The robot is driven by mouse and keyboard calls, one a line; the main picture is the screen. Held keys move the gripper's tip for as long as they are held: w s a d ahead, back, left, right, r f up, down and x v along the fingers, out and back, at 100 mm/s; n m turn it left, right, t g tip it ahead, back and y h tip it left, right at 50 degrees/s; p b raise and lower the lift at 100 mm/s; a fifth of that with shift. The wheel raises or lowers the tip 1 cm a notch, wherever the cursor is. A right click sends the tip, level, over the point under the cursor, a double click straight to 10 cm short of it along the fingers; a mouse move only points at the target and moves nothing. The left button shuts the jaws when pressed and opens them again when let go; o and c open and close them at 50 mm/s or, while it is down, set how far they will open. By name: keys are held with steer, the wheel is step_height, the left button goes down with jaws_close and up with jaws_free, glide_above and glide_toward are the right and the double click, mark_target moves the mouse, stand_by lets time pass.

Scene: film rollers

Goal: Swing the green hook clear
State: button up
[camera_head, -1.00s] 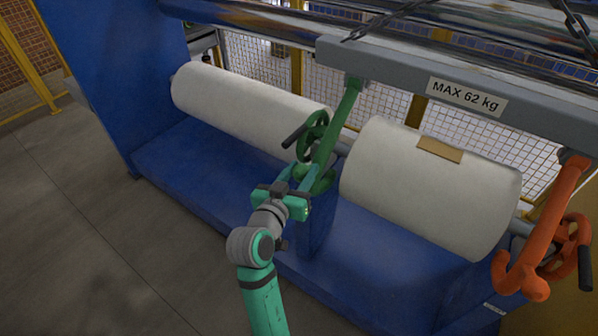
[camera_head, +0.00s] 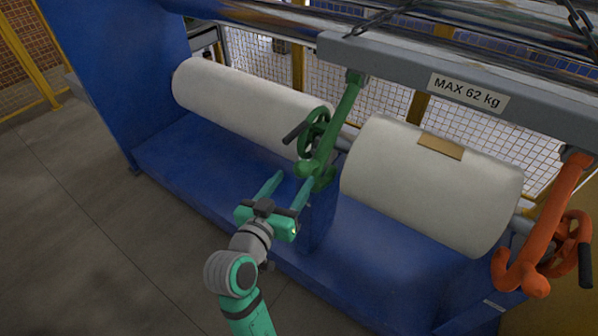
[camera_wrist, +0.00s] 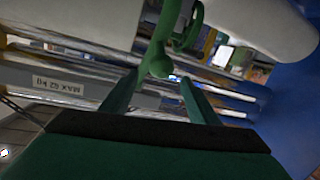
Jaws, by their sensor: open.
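The green hook (camera_head: 338,128) hangs at a slant from the grey beam, its lower curved end in front of the gap between the two white rolls. A green handwheel with a dark handle (camera_head: 313,130) is right behind it. My gripper (camera_head: 295,177) is open and empty, its two teal fingers pointing at the hook's lower end. In the wrist view, the hook's rounded end (camera_wrist: 158,62) shows between and just beyond the fingertips (camera_wrist: 159,77). I see no finger touching it, though the exact gap is hard to tell.
The left white roll (camera_head: 245,100) and right white roll (camera_head: 430,190) lie in a blue frame (camera_head: 215,170). The grey beam (camera_head: 400,75) runs overhead. An orange hook (camera_head: 563,210) hangs at far right. Open floor (camera_head: 80,230) lies at left.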

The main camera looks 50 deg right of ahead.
steer(key=shift+v, duration=1.85)
